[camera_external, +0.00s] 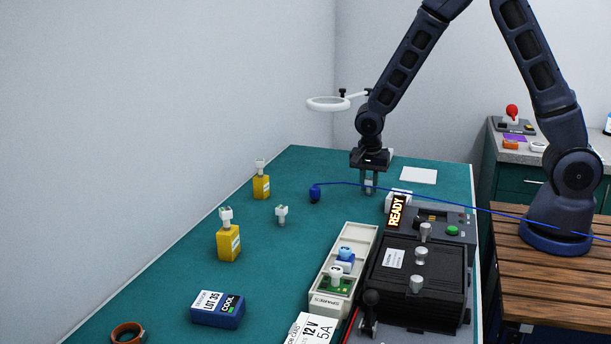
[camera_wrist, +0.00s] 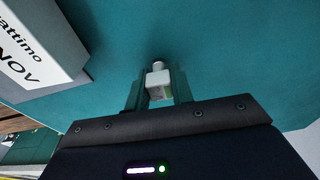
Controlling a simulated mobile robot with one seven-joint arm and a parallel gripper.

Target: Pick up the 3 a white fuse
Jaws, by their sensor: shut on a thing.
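My gripper (camera_external: 369,187) is low over the far end of the green table. Its fingers (camera_wrist: 157,92) are shut on a small white fuse (camera_wrist: 158,78), which shows between them in the wrist view as a pale block with a rounded end. The fuse's marking is not readable, and I cannot tell whether it touches the table. Another small white piece of similar shape (camera_external: 281,214) stands alone on the table, left of my gripper.
Two yellow blocks (camera_external: 229,243) with white tops stand at left. A blue box (camera_external: 218,309) lies in front. The spares tray (camera_external: 320,298) and black machine (camera_external: 419,282) are at right. A white printed box (camera_wrist: 40,45) is close to my gripper. A blue cable (camera_external: 420,191) crosses behind.

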